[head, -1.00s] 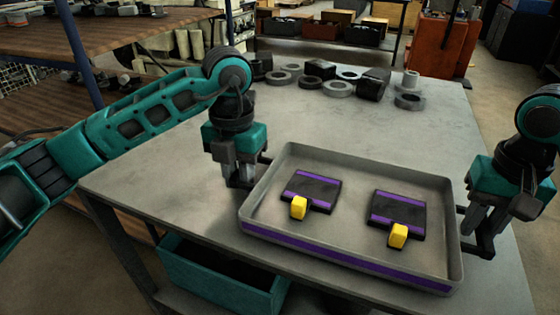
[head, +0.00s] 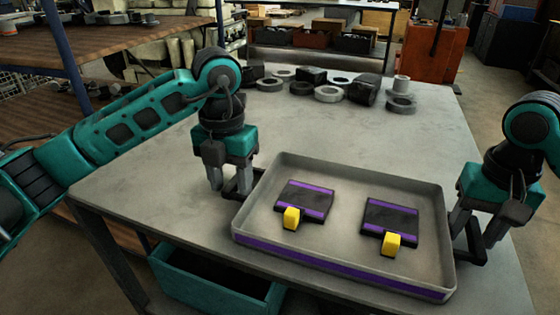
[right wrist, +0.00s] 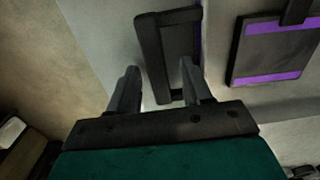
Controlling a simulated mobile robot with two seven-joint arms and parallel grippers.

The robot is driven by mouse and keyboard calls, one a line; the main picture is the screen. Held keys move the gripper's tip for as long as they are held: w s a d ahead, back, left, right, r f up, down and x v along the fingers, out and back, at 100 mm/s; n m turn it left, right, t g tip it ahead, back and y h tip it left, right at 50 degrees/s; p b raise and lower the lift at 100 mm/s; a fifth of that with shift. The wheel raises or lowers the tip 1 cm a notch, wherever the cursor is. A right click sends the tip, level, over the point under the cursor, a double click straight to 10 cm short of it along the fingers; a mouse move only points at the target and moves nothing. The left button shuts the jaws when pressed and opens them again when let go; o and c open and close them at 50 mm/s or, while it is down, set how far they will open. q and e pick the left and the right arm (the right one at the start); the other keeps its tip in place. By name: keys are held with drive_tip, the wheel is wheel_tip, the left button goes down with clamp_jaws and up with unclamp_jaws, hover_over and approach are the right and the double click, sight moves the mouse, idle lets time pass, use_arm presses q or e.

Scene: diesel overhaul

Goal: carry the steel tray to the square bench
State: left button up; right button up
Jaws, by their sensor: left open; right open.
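The steel tray (head: 345,274), grey with a purple stripe along its front, sits on a grey-topped bench (head: 150,190). In it lie two dark pads (head: 304,198) (head: 391,217) with purple bands and yellow tabs. My left gripper (head: 226,186) is open beside the tray's left handle (head: 240,187). My right gripper (head: 472,238) is open at the right handle. In the right wrist view, the dark handle (right wrist: 150,60) lies at the open fingertips (right wrist: 160,82). I cannot tell whether the fingers straddle its bar. No square bench can be made out for sure.
Several rings, dark blocks and a grey cup-like part (head: 401,85) stand along the bench's back edge. A teal bin (head: 215,285) is below the bench. Wooden shelving (head: 90,40) is at left, an orange cabinet (head: 432,48) behind. The bench top behind the tray is clear.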

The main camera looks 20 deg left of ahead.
drive_tip(key=shift+r, duration=0.15)
use_arm(q)
wheel_tip(320, 180, up, 10)
drive_tip(key=shift+r, duration=0.2)
use_arm(e)
wheel_tip(320, 180, up, 12)
idle(0.4)
